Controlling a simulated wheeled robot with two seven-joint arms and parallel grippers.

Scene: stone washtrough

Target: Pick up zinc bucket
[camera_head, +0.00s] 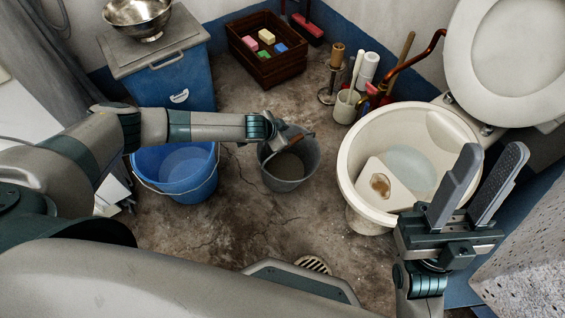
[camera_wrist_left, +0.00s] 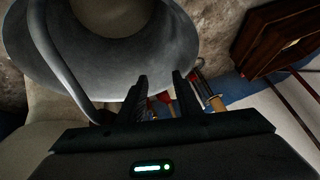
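The grey zinc bucket (camera_head: 284,182) stands upright on the stone floor near the middle of the head view. My left gripper (camera_head: 295,137) is at its far rim, partly blending with it. In the left wrist view the bucket (camera_wrist_left: 120,62) fills the upper part, with its handle hanging down at the left. The left fingers (camera_wrist_left: 160,85) stand apart with a gap between them, their tips overlapping the bucket's edge; I cannot tell whether they touch it. My right gripper (camera_head: 490,160) is open and empty in front of the toilet.
A blue bucket (camera_head: 178,192) stands left of the zinc one. The toilet (camera_head: 360,130) is to the right, and a brush holder (camera_head: 345,107) stands behind. A wooden crate (camera_head: 280,72) with coloured blocks and a blue bin (camera_head: 175,85) are at the back.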

